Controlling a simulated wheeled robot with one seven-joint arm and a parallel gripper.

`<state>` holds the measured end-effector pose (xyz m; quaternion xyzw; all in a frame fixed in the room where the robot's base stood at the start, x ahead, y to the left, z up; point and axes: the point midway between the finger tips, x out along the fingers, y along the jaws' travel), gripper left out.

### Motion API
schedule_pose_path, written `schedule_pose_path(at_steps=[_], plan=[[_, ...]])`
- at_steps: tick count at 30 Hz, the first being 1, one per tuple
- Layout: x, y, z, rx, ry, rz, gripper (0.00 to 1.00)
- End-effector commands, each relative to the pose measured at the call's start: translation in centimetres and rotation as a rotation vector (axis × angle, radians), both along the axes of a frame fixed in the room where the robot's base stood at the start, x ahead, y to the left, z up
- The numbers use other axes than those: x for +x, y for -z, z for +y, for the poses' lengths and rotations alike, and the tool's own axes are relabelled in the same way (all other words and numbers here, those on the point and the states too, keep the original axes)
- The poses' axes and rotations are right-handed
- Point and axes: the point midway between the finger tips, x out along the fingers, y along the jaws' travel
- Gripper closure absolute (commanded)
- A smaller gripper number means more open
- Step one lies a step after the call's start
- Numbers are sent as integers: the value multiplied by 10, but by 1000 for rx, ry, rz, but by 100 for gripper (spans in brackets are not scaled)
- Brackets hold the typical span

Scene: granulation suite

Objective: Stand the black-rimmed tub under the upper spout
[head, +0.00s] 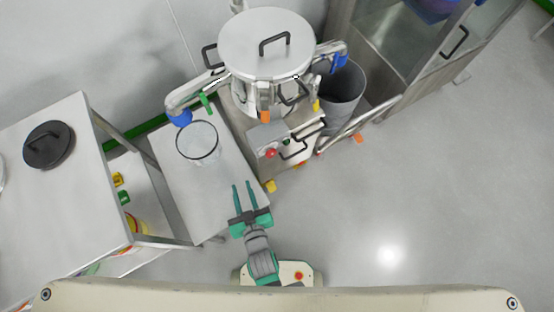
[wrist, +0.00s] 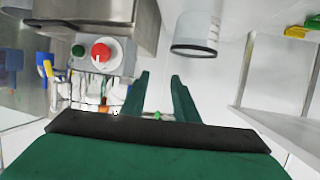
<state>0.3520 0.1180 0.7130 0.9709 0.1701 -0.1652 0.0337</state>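The black-rimmed tub (head: 197,158) is clear and stands on the low steel bench (head: 190,200), left of the steel vessel (head: 262,55). In the wrist view the tub (wrist: 197,28) shows at the top, right of centre, with its dark rim lowest in the picture. A left spout with a blue end (head: 180,118) reaches out just behind the tub. A right spout with a blue end (head: 338,63) reaches over a grey bin. I cannot tell which spout is upper. My gripper (head: 244,184) is open and empty, to the right of and nearer than the tub, with nothing between its fingers.
The grey bin (head: 345,90) stands right of the vessel. A control box with a red button (head: 270,153) lies near my gripper. A table (head: 60,210) with a black round lid (head: 48,145) stands at left. Open floor (head: 430,190) lies to the right.

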Motion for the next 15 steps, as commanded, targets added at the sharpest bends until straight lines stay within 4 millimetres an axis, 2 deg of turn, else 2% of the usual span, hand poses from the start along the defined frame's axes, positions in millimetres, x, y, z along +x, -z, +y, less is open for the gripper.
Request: schedule_pose_path(at_steps=[1, 6, 10, 15], plan=[[-16, -11, -19, 4, 41, -3, 73], [-58, -56, -65, 16, 157, -35, 73], [-87, -95, -91, 22, 240, -61, 73], [-111, -136, -110, 24, 316, -88, 73]])
